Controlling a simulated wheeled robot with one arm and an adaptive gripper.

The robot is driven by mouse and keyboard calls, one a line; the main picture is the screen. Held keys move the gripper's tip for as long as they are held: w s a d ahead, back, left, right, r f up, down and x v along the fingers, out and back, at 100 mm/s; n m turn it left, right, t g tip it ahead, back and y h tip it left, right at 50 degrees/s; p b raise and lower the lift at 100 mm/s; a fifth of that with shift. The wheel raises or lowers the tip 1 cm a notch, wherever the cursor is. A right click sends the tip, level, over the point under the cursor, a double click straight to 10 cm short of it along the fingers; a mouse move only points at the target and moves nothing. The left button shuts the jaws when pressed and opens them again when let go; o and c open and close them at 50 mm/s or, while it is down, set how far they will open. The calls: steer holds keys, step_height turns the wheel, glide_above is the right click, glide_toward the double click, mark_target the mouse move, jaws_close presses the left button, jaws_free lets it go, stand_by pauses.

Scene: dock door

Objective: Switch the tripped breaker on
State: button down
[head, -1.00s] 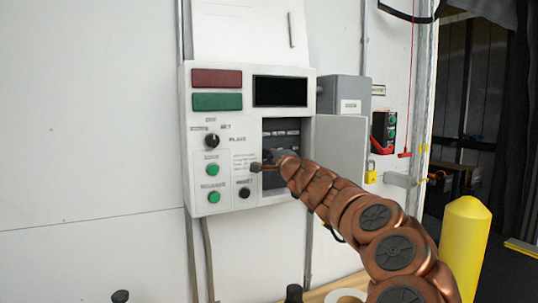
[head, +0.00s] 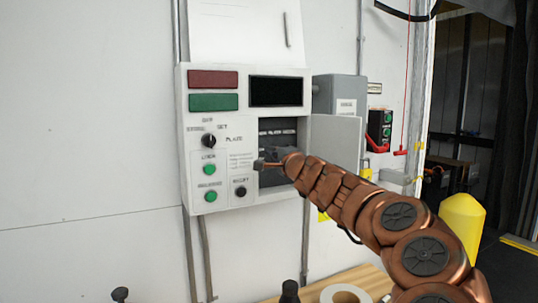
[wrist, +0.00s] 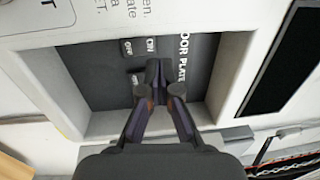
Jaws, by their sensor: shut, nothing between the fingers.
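The breaker recess (head: 290,128) is a dark opening in the white control box (head: 222,122), with its door (head: 338,143) swung open to the right. In the wrist view, a dark breaker switch (wrist: 138,47) marked ON and OFF sits on the grey recess panel (wrist: 90,75). A second switch (wrist: 136,78) shows partly behind the left finger. I cannot tell which is tripped. My gripper (wrist: 160,66) is shut and empty, its fingertips at the recess beside the switches. Contact cannot be told. In the head view, my arm covers the lower recess.
The box front carries a dark knob (head: 208,140), green buttons (head: 209,169) and a black reset button (head: 240,192). A grey box (head: 340,94) stands right of it. A tape roll (head: 345,294) lies on the wooden surface below. A yellow post (head: 461,225) stands at right.

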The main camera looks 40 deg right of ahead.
steer(key=r+v, duration=0.2)
steer(key=v, duration=0.6)
steer(key=shift+s+a+b, duration=0.25)
steer(key=shift+s+b, duration=0.15)
